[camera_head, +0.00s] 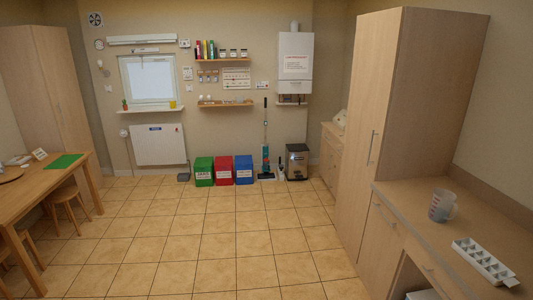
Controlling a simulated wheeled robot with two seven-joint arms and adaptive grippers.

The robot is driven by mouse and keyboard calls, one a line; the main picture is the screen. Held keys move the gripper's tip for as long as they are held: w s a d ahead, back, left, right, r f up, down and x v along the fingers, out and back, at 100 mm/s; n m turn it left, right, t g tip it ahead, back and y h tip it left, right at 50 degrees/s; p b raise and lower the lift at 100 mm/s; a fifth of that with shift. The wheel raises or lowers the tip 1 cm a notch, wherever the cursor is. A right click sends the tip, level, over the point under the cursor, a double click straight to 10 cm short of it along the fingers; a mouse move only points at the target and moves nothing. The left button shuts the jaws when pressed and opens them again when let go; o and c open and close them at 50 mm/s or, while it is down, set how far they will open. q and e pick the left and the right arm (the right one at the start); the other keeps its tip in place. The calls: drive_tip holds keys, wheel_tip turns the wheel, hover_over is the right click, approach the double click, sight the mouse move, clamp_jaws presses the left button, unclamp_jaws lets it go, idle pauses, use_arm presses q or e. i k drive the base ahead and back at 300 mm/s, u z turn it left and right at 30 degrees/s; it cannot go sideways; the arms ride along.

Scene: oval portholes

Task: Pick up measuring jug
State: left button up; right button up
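The measuring jug (441,206) stands upright on the wooden counter at the right. It is a clear, greyish jug with reddish and blue markings on its side and a handle toward the right. Neither of my grippers shows in the head view. Nothing touches the jug.
A white compartment tray (485,262) lies on the counter (412,192) nearer me than the jug. A tall wooden cabinet (425,90) rises behind the counter. The tiled floor (215,240) in the middle is clear. A wooden table (50,183) with stools stands at the left.

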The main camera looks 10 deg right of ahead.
sight(443, 201)
drive_tip(key=z, duration=0.3)
drive_tip(key=i, duration=1.2)
drive_tip(key=z, duration=1.7)
drive_tip(key=i, duration=0.9)
drive_tip(key=z, duration=0.9)
